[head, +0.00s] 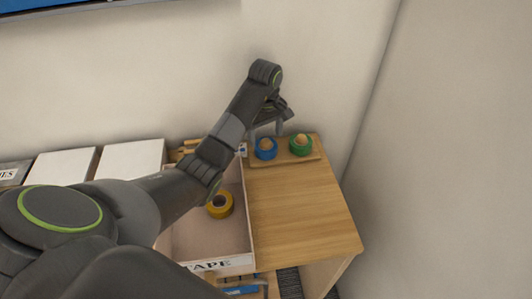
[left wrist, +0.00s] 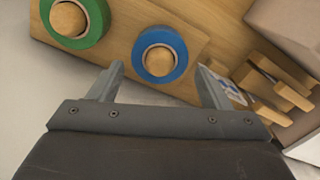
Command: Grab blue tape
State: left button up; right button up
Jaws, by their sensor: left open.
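The blue tape (head: 266,153) is a roll seated around a wooden peg on a small wooden stand at the back of the table. It also shows in the left wrist view (left wrist: 178,49), just beyond the fingertips. My left gripper (head: 270,131) is open and empty, close to the blue tape at the wall side. In the left wrist view its two fingers (left wrist: 160,78) point toward the roll, one on each side of it, and the roll does not appear gripped. My right gripper is not in view.
A green tape roll (head: 301,145) sits on the neighbouring peg of the wooden stand (head: 285,159). An open box labelled TAPE (head: 249,210) holds a yellow roll (head: 220,205) and stands left. Wooden pieces (left wrist: 270,87) lie near the stand. The table top (head: 300,210) in front is clear.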

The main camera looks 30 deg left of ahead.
aim_at(266, 141)
pick_arm(q)
jog(key=shift+f+b, duration=2.3)
jog(key=shift+f, duration=0.3)
jog(key=shift+r, duration=0.1)
jog(key=c, duration=0.7)
